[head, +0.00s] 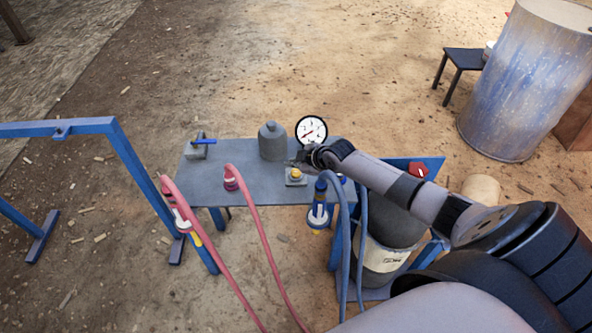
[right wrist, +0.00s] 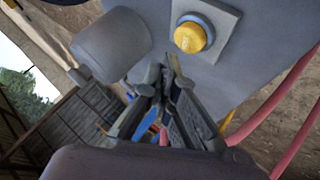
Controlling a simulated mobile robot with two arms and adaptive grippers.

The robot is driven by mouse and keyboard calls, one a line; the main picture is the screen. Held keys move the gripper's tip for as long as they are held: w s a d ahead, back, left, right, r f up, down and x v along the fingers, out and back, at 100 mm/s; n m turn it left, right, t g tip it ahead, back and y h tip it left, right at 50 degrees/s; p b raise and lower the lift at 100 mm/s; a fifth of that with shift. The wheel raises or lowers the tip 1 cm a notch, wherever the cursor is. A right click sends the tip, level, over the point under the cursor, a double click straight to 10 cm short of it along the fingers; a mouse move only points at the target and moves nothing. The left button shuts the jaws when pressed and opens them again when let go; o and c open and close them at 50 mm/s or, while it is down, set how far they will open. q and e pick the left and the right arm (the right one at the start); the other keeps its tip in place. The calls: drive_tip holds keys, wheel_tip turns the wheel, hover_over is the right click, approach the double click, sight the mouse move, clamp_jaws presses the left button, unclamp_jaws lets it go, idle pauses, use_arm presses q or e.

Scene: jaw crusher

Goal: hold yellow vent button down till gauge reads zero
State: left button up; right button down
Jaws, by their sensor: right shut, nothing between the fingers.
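The yellow vent button (head: 296,174) sits on a small grey block on the grey table. It also shows in the right wrist view (right wrist: 189,37), ringed in blue-grey and uncovered. The round white gauge (head: 311,130) stands at the table's back edge; its red needle points to the lower left, but the numbers are too small to read. My right gripper (head: 304,158) is just behind the button in the head view, apart from it. In the right wrist view its fingers (right wrist: 163,75) are shut and empty, with the button beyond the tips. My left gripper is not in view.
A grey bottle-shaped vessel (head: 272,142) stands left of the gauge. A blue-handled valve (head: 203,143) is at the table's left. Red hoses (head: 256,225) and blue-grey hoses hang over the front edge. A red switch (head: 418,169) is at the right. A blue frame (head: 128,160) stands left.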

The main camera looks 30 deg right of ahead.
sight(295, 173)
wheel_tip(295, 173, up, 4)
drive_tip(key=p, duration=0.3)
drive_tip(key=shift+r, duration=0.2)
drive_tip(key=shift+f, duration=0.1)
